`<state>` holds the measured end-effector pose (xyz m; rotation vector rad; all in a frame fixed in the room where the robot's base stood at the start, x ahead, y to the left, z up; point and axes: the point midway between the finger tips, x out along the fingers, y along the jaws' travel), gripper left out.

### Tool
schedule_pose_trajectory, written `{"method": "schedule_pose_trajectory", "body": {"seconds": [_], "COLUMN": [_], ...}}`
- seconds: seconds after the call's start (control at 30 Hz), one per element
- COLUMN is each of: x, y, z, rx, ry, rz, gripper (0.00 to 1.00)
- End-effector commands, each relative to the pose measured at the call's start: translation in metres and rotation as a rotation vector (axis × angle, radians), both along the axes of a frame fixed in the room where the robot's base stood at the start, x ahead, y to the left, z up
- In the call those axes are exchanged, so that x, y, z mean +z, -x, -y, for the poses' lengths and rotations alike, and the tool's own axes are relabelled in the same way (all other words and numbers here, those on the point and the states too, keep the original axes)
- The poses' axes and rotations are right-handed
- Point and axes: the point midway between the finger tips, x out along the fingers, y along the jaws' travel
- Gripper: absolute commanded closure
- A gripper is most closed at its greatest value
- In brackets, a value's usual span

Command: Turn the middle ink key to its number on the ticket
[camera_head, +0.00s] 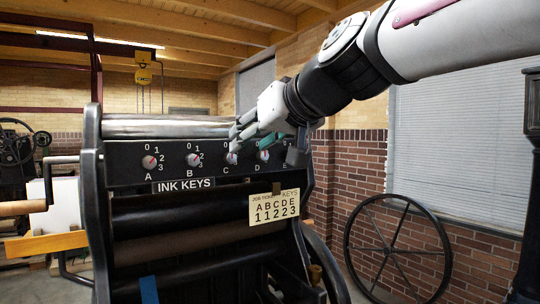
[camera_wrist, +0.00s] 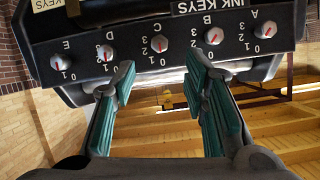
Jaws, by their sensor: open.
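The middle ink key, C (camera_wrist: 160,43), is a round pale knob with a red pointer line on the press's black panel. The wrist view shows it upside down; I cannot read its pointer number for sure. In the head view key C (camera_head: 232,158) is partly visible beside my fingers. My gripper (camera_wrist: 160,72) is open, with one teal-padded finger on each side of key C's column, apart from the knob. In the head view my gripper (camera_head: 243,135) is in front of the panel's right half. The job ticket (camera_head: 275,207) reads A 1, B 1, C 2, D 2, E 3.
Keys A (camera_head: 149,162) and B (camera_head: 193,160) sit left of C; D (camera_wrist: 104,53) and E (camera_wrist: 60,62) sit on its other side. Black rollers lie under the panel. A large spoked wheel (camera_head: 397,248) stands at right.

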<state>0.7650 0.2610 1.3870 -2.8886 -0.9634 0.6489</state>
Motion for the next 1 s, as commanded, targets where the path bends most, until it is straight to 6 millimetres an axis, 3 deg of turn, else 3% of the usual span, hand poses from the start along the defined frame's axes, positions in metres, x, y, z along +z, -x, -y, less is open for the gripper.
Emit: {"method": "schedule_pose_trajectory", "body": {"seconds": [0.4,0.87,0.9,1.0], "x": [-0.028,-0.033,-0.033,-0.033], "y": [-0.052,-0.062,-0.062,-0.062], "z": [-0.042,-0.05,-0.05,-0.05], "rx": [0.0,0.0,0.0,0.0], "ry": [0.0,0.0,0.0,0.0], "rz": [-0.002,0.0,0.0,0.0], "gripper": [0.6,0.6,0.62,0.85]}}
